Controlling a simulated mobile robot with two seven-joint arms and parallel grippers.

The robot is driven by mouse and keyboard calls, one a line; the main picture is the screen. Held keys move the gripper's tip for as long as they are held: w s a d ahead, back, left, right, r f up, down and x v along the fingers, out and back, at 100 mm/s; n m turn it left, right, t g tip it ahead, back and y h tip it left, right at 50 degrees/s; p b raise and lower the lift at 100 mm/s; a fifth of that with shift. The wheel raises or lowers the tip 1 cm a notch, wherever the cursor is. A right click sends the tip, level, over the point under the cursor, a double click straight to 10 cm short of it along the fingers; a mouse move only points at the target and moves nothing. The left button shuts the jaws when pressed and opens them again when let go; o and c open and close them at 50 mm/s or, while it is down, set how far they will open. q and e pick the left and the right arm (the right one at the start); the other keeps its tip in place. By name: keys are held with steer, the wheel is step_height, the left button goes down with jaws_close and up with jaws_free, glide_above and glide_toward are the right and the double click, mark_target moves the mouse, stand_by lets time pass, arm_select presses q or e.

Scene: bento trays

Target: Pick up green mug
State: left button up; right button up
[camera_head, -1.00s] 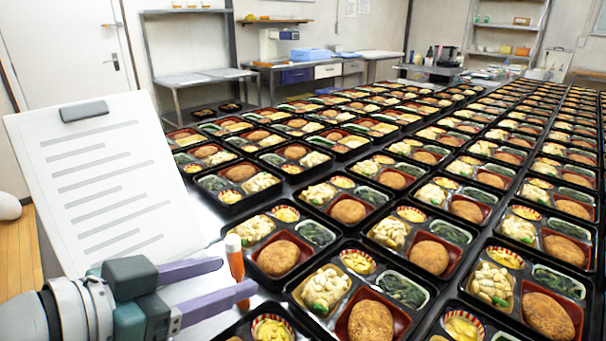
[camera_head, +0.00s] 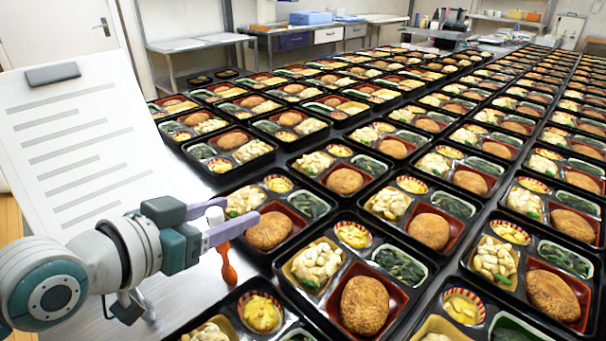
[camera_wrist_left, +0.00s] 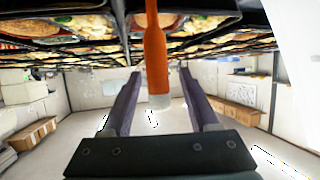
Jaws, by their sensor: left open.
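I cannot make out a green mug in either view. My left gripper (camera_head: 236,211) is open at the table's left side, beside the nearest bento trays. A slim orange object with a white end (camera_head: 227,264) stands at its fingers, partly hidden by them. In the left wrist view the orange object (camera_wrist_left: 155,55) shows between the two spread fingers of the gripper (camera_wrist_left: 160,76), with a gap on both sides. My right gripper is not in view.
Rows of black bento trays (camera_head: 322,225) fill most of the metal table (camera_head: 178,300). A white clipboard (camera_head: 75,150) leans at the left, close behind my left arm. Side tables (camera_head: 190,44) and blue boxes (camera_head: 310,18) stand at the back.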

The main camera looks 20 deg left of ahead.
arm_select(q)
steer(key=shift+w+d+f, duration=0.1)
steer(key=shift+w+f, duration=0.15)
steer(key=shift+w, duration=0.2)
jaws_close()
stand_by(1.1)
